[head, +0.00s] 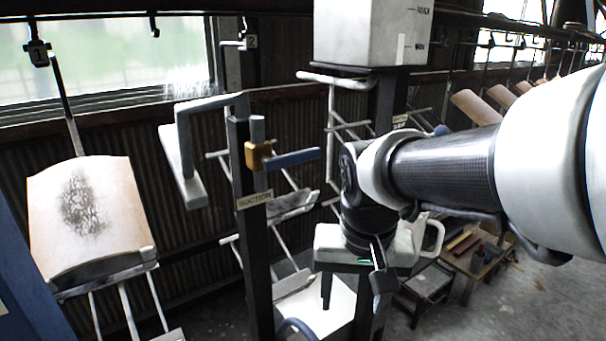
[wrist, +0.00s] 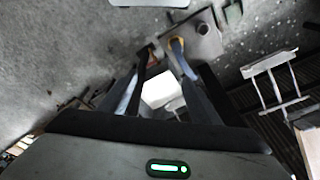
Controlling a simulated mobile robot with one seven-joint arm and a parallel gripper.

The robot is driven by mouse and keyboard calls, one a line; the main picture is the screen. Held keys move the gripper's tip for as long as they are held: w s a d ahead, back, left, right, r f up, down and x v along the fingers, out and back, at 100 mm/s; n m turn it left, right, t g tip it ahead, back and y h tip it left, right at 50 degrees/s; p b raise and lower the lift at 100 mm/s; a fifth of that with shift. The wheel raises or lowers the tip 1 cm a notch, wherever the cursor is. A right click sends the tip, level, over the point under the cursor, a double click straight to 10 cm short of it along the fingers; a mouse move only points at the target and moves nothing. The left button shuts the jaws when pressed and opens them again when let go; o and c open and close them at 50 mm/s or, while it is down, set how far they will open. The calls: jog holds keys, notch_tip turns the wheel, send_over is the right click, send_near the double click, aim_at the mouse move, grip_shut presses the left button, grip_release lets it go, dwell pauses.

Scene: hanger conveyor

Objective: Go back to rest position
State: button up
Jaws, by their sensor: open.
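My gripper (head: 355,290) hangs at the end of my arm in the middle of the head view, fingers pointing down. Its jaws are open. In the wrist view, my gripper (wrist: 167,75) shows two dark fingers spread apart, with a bright white surface (wrist: 162,88) visible between them, farther off. I see nothing held. The green light on the gripper body is lit. The rest position itself is not marked in either view.
A dark post with a SUCTION label (head: 255,199) and blue lever (head: 292,159) stands left of my gripper. A chair panel (head: 85,215) hangs at left. A white tank (head: 372,32) is above. A low table (head: 466,262) with coloured items stands behind at right.

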jog(key=s+d+r+n+t, duration=0.1)
jog(key=s+d+r+t, duration=0.35)
jog(key=s+d, duration=0.2)
notch_tip(320, 180, up, 13)
jog(key=a+g+p, duration=0.1)
jog(key=p, duration=1.2)
jog(key=shift+s, duration=0.2)
